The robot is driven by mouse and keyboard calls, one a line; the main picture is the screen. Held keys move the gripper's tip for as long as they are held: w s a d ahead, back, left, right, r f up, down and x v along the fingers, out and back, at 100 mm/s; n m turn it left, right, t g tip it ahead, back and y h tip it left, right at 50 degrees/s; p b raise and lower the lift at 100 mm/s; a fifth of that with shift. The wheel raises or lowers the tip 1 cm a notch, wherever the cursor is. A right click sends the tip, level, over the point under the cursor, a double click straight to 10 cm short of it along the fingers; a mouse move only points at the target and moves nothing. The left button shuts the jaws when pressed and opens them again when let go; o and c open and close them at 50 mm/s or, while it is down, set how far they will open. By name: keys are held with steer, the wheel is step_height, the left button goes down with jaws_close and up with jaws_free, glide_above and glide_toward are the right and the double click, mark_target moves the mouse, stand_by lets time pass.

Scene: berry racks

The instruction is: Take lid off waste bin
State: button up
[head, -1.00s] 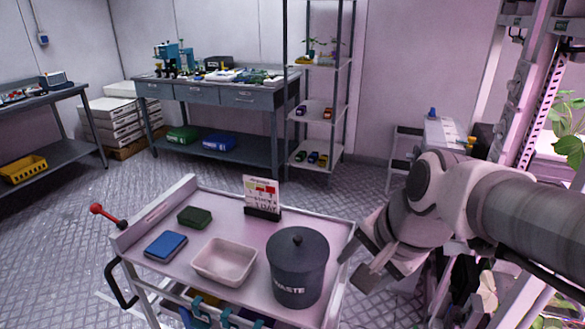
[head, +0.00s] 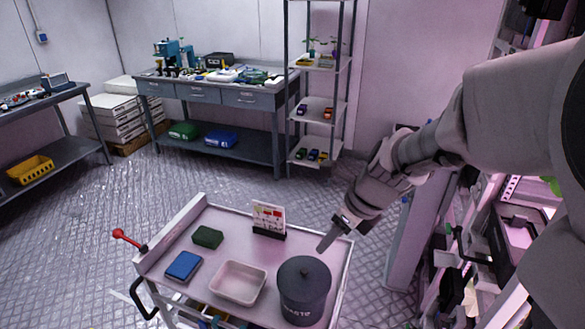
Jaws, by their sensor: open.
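The dark grey waste bin (head: 303,303) stands at the right end of the cart top, with "WASTE" lettering on its front. Its round lid (head: 304,276) is on, with a small knob (head: 304,269) at its centre. My gripper (head: 328,240) is above and just behind the bin, to the right of the knob, pointing down to the left. It is empty and apart from the lid. The view is nearly side-on, so the gap between its fingers is hard to see.
The cart (head: 200,262) also holds a white tray (head: 238,282), a blue box (head: 184,266), a green pad (head: 208,237) and a small sign (head: 269,217). A shelf rack (head: 320,105) and workbench (head: 215,95) stand behind. Open floor lies left of the cart.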

mark_target(305, 270)
steer(key=b+x, duration=0.5)
steer(key=x, duration=1.2)
steer(key=shift+s, duration=0.1)
jaws_close()
